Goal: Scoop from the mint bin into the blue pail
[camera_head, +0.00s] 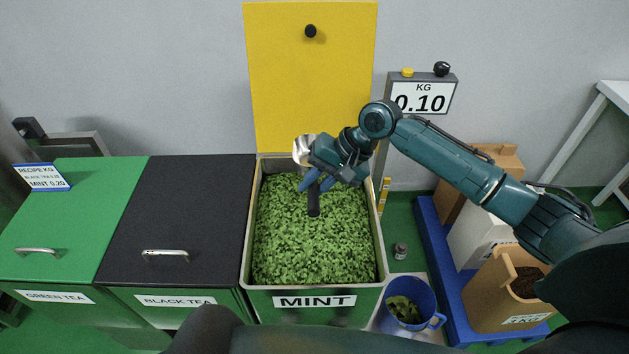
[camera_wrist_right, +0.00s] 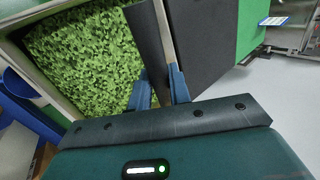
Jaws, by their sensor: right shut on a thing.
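The mint bin (camera_head: 377,240) stands open, filled with green leaves, its yellow lid (camera_head: 310,75) raised behind it. My right gripper (camera_head: 322,182) is shut on a scoop with a black handle (camera_head: 313,204) and a metal bowl (camera_head: 303,148). It holds the scoop over the back part of the bin, the bowl near the lid. I see no leaves in the bowl, but the gripper hides part of it. The handle also shows between the fingers in the right wrist view (camera_wrist_right: 148,40). The blue pail (camera_head: 425,300) stands right of the bin's front corner, with some dark and green leaves inside. My left gripper is out of view.
A scale display (camera_head: 421,98) behind the bin's right side reads 0.10. Closed black tea (camera_head: 190,210) and green tea (camera_head: 80,215) bins stand at left. A blue pallet (camera_head: 428,222) with boxes lies at right. A small jar (camera_head: 400,251) stands behind the pail.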

